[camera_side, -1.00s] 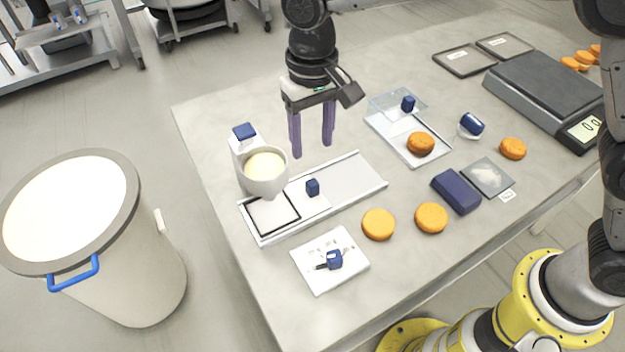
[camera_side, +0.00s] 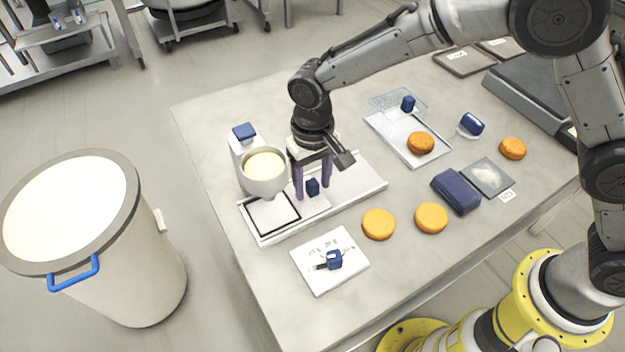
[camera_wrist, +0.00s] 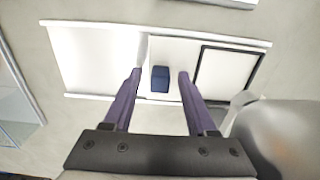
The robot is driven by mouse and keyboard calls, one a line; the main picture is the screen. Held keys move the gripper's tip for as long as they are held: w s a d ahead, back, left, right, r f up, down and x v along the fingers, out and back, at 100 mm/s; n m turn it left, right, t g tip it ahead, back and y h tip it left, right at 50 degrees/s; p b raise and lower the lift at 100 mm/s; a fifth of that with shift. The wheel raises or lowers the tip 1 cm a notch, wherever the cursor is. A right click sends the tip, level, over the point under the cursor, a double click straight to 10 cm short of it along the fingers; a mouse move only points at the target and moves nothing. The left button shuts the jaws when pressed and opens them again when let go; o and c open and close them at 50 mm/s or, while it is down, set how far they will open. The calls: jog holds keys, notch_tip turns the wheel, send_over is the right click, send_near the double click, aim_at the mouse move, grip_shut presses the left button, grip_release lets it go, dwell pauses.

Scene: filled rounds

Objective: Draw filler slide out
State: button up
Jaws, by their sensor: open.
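The filler slide is a pale plate (camera_side: 318,207) with a small dark blue knob (camera_side: 313,188), lying in a long white track (camera_side: 362,185) with raised rails. A black-framed square (camera_side: 272,216) sits at the track's left end, beside the plate. My gripper (camera_side: 312,194) is open, with its purple fingers lowered on either side of the knob. In the wrist view the knob (camera_wrist: 160,79) stands between the fingertips (camera_wrist: 159,74), with a gap on each side. A filler with a cream-filled bowl (camera_side: 265,171) stands at the track's back left edge.
Orange rounds (camera_side: 378,224) lie right of the track. A white card with a blue-handled tool (camera_side: 334,260) lies in front. A tray (camera_side: 397,148) with a round stands behind right. A large bin (camera_side: 160,270) stands left of the table.

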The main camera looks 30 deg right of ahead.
grip_shut()
dwell(1.3)
